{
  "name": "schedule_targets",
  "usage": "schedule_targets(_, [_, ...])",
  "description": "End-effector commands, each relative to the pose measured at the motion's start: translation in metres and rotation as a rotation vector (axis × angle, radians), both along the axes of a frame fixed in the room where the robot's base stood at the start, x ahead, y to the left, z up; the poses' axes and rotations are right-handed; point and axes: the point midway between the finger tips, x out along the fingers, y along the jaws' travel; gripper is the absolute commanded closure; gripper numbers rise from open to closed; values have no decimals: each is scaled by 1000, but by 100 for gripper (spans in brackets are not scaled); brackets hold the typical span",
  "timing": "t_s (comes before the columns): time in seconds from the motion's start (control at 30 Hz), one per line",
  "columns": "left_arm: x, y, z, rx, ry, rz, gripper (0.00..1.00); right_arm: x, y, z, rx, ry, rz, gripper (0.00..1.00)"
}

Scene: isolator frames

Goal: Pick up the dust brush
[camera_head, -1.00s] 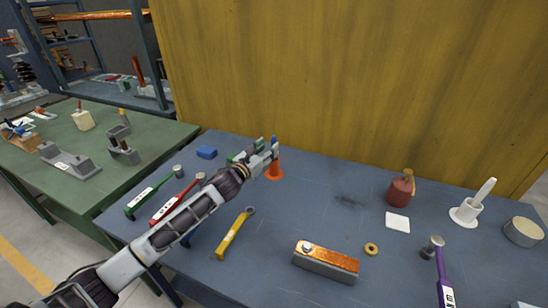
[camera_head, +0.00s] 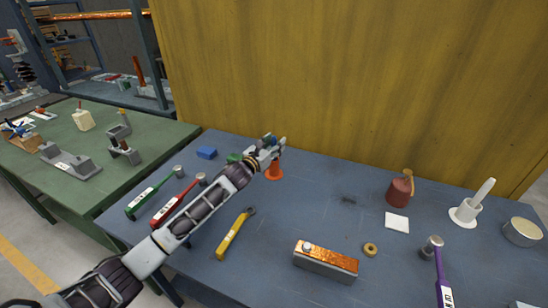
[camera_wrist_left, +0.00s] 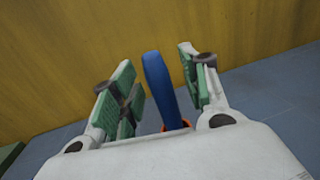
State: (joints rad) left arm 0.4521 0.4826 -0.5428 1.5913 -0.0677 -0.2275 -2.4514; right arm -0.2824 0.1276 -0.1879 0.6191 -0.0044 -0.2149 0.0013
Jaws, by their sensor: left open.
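A blue handle (camera_wrist_left: 158,88) stands up out of an orange base or holder (camera_head: 275,173), whose rim (camera_wrist_left: 176,127) shows in the left wrist view. I take it as the dust brush; no bristles show. My left gripper (camera_head: 275,148) is at the top of this thing, near the back edge of the blue table. Its green-padded fingers are open, one on each side of the handle, with gaps showing. The handle leans slightly left in the left wrist view, and its lower end is hidden by my gripper's body. My right gripper is not in view.
A yellow wall (camera_head: 350,80) rises behind the blue table (camera_head: 310,210). A blue block (camera_head: 206,153), green hammer (camera_head: 150,197), red hammer (camera_head: 172,206) and yellow wrench (camera_head: 235,233) lie left.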

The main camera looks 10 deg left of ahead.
Motion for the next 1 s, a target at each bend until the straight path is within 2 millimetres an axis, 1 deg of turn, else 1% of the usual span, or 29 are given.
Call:
schedule_targets(0.1, [2, -1, -1, 1, 1, 1, 55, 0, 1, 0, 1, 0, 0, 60])
schedule_targets(0.53, [2, -1, -1, 0, 1, 0, 55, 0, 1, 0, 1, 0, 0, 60])
schedule_targets(0.57, [2, -1, -1, 0, 1, 0, 57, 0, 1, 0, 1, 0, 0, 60])
schedule_targets(0.8, [2, -1, 0, 0, 1, 0, 88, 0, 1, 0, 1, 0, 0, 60])
schedule_targets(0.9, [2, -1, 0, 0, 1, 0, 100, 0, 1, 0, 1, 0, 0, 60])
schedule_targets(1.0, [2, -1, 0, 0, 0, 0, 100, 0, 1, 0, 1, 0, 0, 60])
